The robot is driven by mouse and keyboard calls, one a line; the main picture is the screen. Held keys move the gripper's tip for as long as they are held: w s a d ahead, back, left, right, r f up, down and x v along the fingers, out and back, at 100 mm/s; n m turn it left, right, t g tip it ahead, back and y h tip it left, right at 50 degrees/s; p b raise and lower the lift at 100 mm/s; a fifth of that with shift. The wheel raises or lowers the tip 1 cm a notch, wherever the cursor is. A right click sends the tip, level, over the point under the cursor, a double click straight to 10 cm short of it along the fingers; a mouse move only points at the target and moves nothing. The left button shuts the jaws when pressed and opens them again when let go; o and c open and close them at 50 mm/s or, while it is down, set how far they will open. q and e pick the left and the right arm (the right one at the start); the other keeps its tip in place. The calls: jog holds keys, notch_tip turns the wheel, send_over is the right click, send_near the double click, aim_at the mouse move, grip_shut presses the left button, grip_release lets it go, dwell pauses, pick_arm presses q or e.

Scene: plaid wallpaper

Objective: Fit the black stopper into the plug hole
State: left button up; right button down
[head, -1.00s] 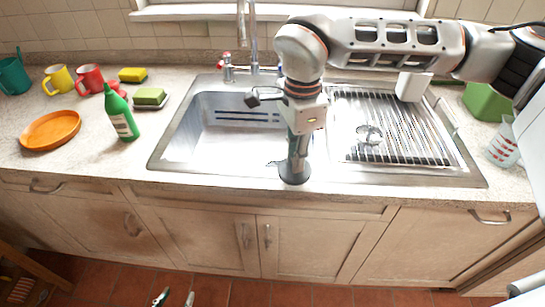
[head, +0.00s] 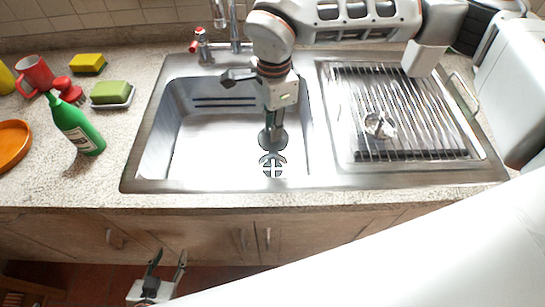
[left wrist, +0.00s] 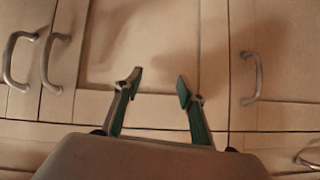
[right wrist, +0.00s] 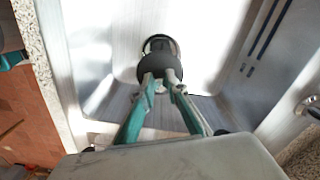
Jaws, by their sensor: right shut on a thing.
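The black stopper (head: 273,138) is a dark round disc, held by my right gripper (head: 275,124) inside the left sink basin. In the right wrist view the stopper (right wrist: 158,66) sits at the closed fingertips (right wrist: 160,80) and overlaps the near part of the round plug hole (right wrist: 160,42). In the head view the plug hole (head: 273,167) shows in the basin floor, just nearer the front than the stopper. I cannot tell the height of the stopper above the floor. My left gripper (head: 168,262) is open and empty, low in front of the cupboards; its fingers (left wrist: 158,88) are spread.
The sink's metal rim (head: 220,184) surrounds the basin. A red-handled tap (head: 202,45) stands behind it. A ribbed drainer (head: 440,120) with a metal strainer (head: 378,125) is at the right. A green bottle (head: 78,127), a sponge on a dish (head: 112,94) and mugs stand left.

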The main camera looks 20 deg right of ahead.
notch_tip(320, 180, down, 9)
jog(key=shift+r, duration=0.1)
notch_tip(320, 180, down, 4)
jog(key=shift+f, duration=0.15)
pick_arm(q)
jog(key=shift+w+r, duration=0.15)
jog(key=shift+w, duration=0.15)
pick_arm(e)
jog(key=shift+f, duration=0.15)
jog(key=c, duration=2)
grip_release()
